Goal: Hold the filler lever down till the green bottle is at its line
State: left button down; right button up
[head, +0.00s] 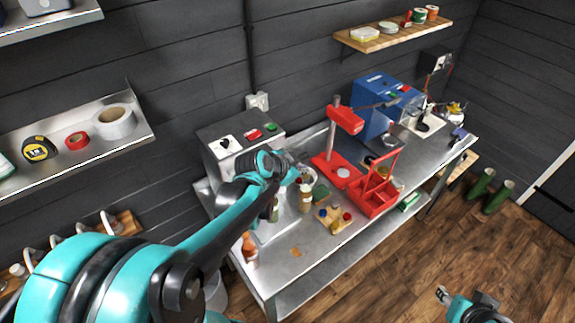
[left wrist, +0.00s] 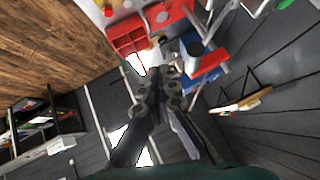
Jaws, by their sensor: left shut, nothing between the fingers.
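A grey box machine (head: 240,138) with a black knob and red and green buttons stands at the back left of the steel bench; it looks like the filler. My left arm reaches across its front, and my left gripper (head: 299,176) is there, small and partly hidden. The left wrist view shows its fingers (left wrist: 166,72) shut and empty. A dark green bottle (head: 274,211) stands below my left wrist, partly covered. I cannot make out its line or level, nor the lever. My right gripper (head: 443,294) is low at the bottom right, away from the bench; its opening is unclear.
A brown bottle (head: 305,199) stands right of the green one. A wooden block with coloured caps (head: 334,218), a red crate (head: 374,196), a red press (head: 344,121) and a blue machine (head: 378,90) stand further right.

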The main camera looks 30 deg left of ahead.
pick_arm(q)
jog(key=v, duration=0.7)
jog(key=shift+s+p, duration=0.15)
jog(key=shift+p, duration=0.25)
jog(key=shift+s+d+r, duration=0.15)
jog(key=s+d+f+n+b, duration=0.2)
jog(key=s+d+f+b, duration=0.1)
jog(key=f+b, duration=0.6)
jog(key=s+d+f+n+g+b, duration=0.1)
jog(key=s+d+f+n+b, duration=0.1)
jog(key=f+b, duration=0.8)
jog(key=s+d+f+n+g+y+b, duration=0.1)
jog(key=s+d+f+b, duration=0.3)
jog(key=f+b, duration=0.6)
notch_tip(320, 180, down, 4)
jog(key=shift+s+d+r+n, duration=0.15)
jog(key=shift+s+d+n, duration=0.2)
jog(key=shift+d, duration=0.65)
jog(key=shift+g, duration=0.3)
